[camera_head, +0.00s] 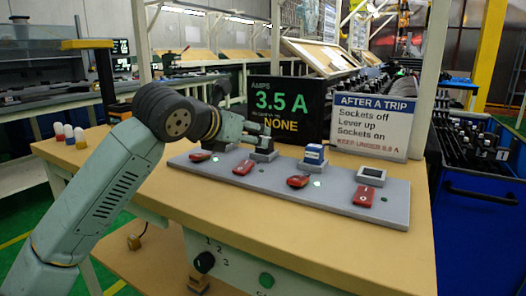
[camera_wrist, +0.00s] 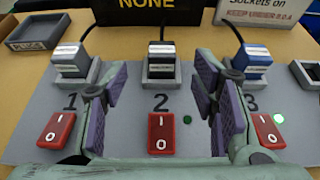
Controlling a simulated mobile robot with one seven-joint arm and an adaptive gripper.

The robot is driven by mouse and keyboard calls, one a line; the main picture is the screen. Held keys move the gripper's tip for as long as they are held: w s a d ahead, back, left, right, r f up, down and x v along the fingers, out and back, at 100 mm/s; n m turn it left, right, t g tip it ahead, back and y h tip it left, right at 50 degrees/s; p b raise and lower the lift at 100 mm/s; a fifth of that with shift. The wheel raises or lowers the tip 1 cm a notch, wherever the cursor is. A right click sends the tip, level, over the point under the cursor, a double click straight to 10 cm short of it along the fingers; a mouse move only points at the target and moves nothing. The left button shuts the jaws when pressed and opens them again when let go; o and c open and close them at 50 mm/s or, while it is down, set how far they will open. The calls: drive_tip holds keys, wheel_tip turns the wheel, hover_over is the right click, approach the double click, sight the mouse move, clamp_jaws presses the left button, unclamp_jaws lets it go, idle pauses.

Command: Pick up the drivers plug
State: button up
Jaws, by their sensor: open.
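Three plugs sit in numbered sockets on a grey strip (camera_wrist: 210,140) in the wrist view. Plug 1 (camera_wrist: 72,60) is grey and white, plug 2 (camera_wrist: 161,60) is dark with a white band, and plug 3 (camera_wrist: 256,58) is blue and white. Their labels are too small to read, so I cannot tell which is the drivers plug. My gripper (camera_wrist: 160,82) is open and empty, with its fingers apart on either side of plug 2 in the picture. In the head view my gripper (camera_head: 258,132) is over the strip's back left; contact cannot be told.
Red rocker switches (camera_wrist: 161,133) lie in front of the sockets. Black cords run back from the plugs. A labelled tray (camera_wrist: 48,30) is at back left. The current display (camera_head: 288,108) and trip sign (camera_head: 372,126) stand behind. Coloured pegs (camera_head: 69,134) stand at left.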

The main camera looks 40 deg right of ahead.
sight(264, 137)
drive_tip(key=p+x, duration=0.1)
drive_tip(key=x, duration=0.7)
drive_tip(key=shift+d, duration=0.2)
clamp_jaws()
idle(0.4)
drive_tip(key=shift+r, duration=0.1)
